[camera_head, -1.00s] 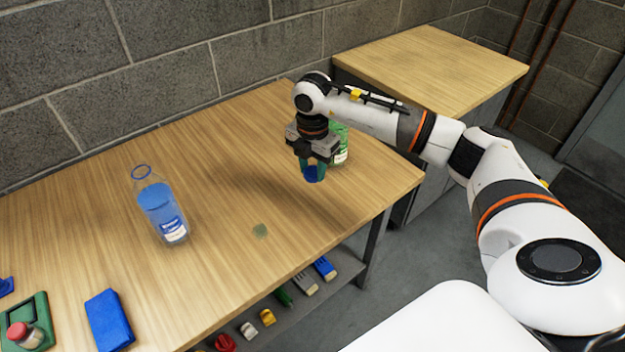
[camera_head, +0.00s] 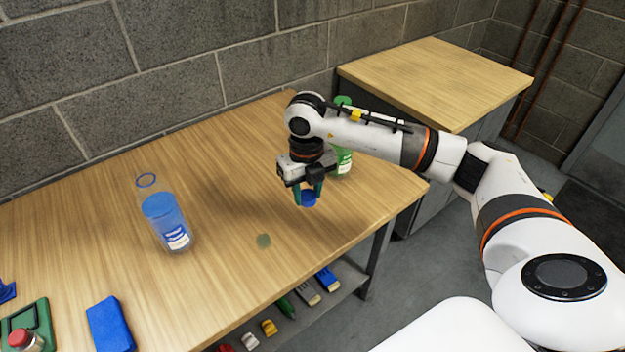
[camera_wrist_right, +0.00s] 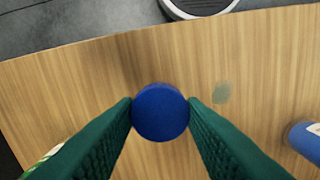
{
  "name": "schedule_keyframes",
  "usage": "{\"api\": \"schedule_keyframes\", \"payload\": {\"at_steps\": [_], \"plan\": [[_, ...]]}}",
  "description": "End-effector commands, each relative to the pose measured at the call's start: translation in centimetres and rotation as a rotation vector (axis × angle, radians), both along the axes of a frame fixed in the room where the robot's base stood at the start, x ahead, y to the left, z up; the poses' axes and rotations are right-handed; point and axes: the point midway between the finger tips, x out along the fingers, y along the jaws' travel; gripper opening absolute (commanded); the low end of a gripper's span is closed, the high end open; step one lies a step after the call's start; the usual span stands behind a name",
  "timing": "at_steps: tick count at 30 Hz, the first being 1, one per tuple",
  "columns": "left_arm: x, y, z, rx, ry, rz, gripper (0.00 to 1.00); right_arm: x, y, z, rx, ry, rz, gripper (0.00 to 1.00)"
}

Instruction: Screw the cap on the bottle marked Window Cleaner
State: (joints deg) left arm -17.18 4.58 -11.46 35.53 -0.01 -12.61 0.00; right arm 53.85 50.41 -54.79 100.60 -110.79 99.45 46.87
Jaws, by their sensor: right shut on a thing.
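The open bottle (camera_head: 166,222) with blue liquid and a white and blue label stands upright at the left of the wooden table; its writing is too small to read. It also shows at the right edge of the right wrist view (camera_wrist_right: 304,141). My right gripper (camera_head: 308,198) is shut on a blue cap (camera_head: 309,200) and holds it above the table, to the right of the bottle. In the right wrist view the round cap (camera_wrist_right: 160,112) sits between the two green fingers. My left gripper is not in view.
A green bottle (camera_head: 344,158) stands behind my right gripper. A blue block (camera_head: 110,324) and a green holder with a red-topped item (camera_head: 22,338) lie at front left. Several small items lie on a lower shelf (camera_head: 262,338).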

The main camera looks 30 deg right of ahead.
Motion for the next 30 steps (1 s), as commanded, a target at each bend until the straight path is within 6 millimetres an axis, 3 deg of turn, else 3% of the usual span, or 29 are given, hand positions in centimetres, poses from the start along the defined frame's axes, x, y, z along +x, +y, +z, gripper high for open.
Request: {"api": "schedule_keyframes", "payload": {"at_steps": [15,30], "plan": [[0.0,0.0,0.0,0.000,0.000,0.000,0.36,-5.1,5.0,0.8,0.005,0.000,1.501,0.16],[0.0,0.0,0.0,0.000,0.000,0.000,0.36,-10.5,8.3,1.7,0.008,0.000,2.873,0.16]]}}
